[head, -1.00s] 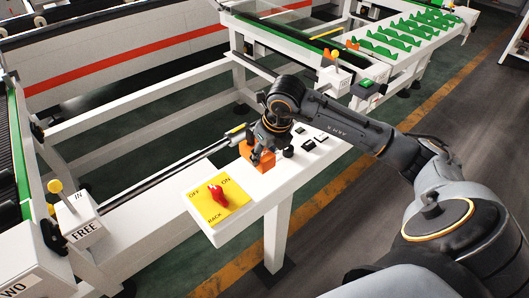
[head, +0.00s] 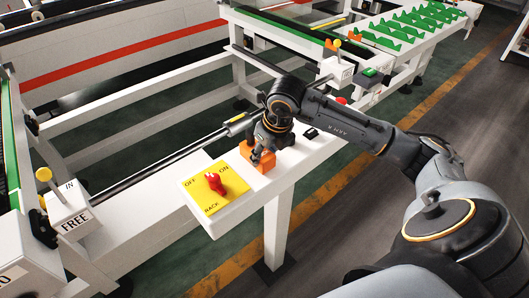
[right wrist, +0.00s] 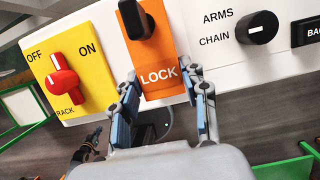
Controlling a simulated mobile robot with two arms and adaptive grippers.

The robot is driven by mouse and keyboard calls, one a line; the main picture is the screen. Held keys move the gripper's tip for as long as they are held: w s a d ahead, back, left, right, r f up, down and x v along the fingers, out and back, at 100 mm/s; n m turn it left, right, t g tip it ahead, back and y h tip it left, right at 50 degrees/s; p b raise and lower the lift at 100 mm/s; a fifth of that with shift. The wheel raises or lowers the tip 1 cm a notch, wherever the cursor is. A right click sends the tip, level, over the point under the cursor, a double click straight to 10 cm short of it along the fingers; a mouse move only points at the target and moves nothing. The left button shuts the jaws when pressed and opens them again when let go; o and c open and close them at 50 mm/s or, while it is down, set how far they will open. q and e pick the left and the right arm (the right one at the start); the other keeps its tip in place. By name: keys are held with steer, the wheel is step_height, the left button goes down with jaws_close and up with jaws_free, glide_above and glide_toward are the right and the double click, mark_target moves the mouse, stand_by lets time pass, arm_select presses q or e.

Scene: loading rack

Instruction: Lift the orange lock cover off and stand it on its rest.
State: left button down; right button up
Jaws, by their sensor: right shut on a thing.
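The orange lock cover (head: 264,168), marked LOCK in the right wrist view (right wrist: 158,86), is at the white panel (head: 236,205), just right of the yellow switch plate (head: 232,195). My right gripper (head: 262,158) is over the cover. In the right wrist view its two fingers (right wrist: 163,92) stand on either side of the cover's lower end and are shut on it. A black piece (right wrist: 136,18) shows on the cover's upper part. I cannot tell whether the cover is clear of the panel. I cannot make out its rest.
The red switch (head: 214,183) on the yellow plate is close left of the cover. A black ARMS CHAIN knob (right wrist: 257,27) is close right. A grey rod (head: 185,148) runs behind the panel. White frame posts stand around; the floor in front is clear.

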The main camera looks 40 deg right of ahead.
steer(key=o, duration=1.4)
steer(key=shift+c, duration=0.2)
steer(key=shift+r, duration=0.1)
steer(key=v, duration=1.2)
steer(key=shift+s, duration=0.1)
